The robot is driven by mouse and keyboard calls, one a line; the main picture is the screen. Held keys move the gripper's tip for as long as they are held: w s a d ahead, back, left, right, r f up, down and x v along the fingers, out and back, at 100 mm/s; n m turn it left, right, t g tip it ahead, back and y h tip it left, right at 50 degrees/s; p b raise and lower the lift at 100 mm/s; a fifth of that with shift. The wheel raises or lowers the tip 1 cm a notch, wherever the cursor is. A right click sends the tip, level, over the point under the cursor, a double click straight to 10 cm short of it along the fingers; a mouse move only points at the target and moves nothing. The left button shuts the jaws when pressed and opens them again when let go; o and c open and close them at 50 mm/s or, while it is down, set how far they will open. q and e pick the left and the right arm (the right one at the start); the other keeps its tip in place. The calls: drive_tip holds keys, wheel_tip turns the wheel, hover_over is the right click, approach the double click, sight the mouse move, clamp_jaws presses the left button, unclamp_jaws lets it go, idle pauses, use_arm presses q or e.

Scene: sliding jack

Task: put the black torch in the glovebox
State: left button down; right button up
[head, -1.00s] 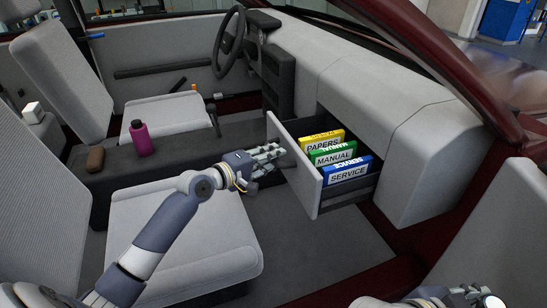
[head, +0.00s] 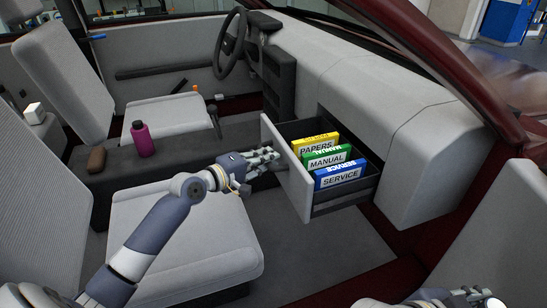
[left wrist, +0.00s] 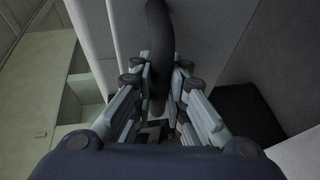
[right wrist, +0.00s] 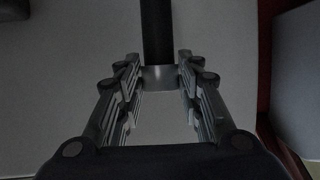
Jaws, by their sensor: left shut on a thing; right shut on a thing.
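The glovebox (head: 286,180) is a grey drawer, pulled out of the dashboard and open at the top. My left gripper (head: 268,162) is at its front panel. In the left wrist view my left gripper (left wrist: 160,78) is shut on the dark curved glovebox handle (left wrist: 158,35). In the right wrist view my right gripper (right wrist: 158,75) is shut on the black torch (right wrist: 156,30), a black cylinder with a silver-grey section between the fingers. In the head view my right gripper (head: 470,298) shows only partly at the bottom right edge; the torch cannot be made out there.
The glovebox holds a yellow PAPERS folder (head: 314,145), a green MANUAL folder (head: 326,159) and a blue SERVICE folder (head: 340,175). A magenta bottle (head: 143,140) and a brown object (head: 96,160) are on the centre console. The passenger seat (head: 185,240) lies below my left arm.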

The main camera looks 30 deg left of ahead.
use_arm(q)
drive_tip(key=shift+s+a, duration=0.8)
drive_tip(key=shift+s, duration=0.1)
drive_tip(key=c, duration=1.8)
unclamp_jaws()
drive_tip(key=shift+c, duration=0.2)
drive_tip(key=v, duration=1.2)
